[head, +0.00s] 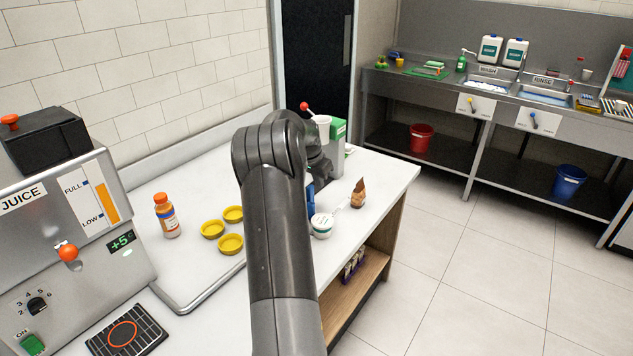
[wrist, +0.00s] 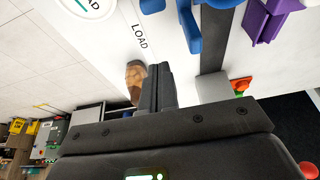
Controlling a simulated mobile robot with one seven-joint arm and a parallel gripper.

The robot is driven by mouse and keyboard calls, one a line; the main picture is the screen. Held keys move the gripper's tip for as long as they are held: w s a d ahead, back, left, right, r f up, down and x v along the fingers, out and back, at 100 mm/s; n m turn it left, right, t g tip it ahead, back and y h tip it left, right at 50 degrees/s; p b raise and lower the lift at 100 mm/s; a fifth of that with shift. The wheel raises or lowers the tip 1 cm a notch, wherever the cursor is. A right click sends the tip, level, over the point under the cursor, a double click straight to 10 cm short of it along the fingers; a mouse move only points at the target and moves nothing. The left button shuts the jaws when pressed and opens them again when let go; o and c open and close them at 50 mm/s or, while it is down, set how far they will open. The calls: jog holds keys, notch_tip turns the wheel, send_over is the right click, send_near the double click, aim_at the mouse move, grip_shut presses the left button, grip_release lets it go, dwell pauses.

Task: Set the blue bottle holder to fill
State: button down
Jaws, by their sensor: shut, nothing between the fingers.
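In the wrist view, a blue piece (wrist: 210,28), likely the blue bottle holder, is at the top edge, partly cut off. It sits by a dark strip on a white surface marked LOAD. My gripper (wrist: 160,70) is shut and empty, with its fingertips pointing toward the blue piece and apart from it in the picture. In the head view, only a sliver of blue (head: 310,196) shows beside my arm, which hides the rest. My gripper is mostly hidden behind the arm there. No FILL mark is visible.
A purple part (wrist: 265,20) is right of the blue one. A brown item (head: 358,193) and a white round tub (head: 321,225) stand near the counter's right edge. Yellow bowls (head: 230,244) and an orange bottle (head: 166,215) are left of my arm. A green-and-white machine (head: 338,133) stands behind.

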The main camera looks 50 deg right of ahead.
jog(key=x, duration=0.6)
jog(key=shift+w+a+f, duration=0.1)
jog(key=shift+a+f, duration=0.05)
jog(key=shift+f, duration=0.2)
jog(key=shift+a, duration=1.75)
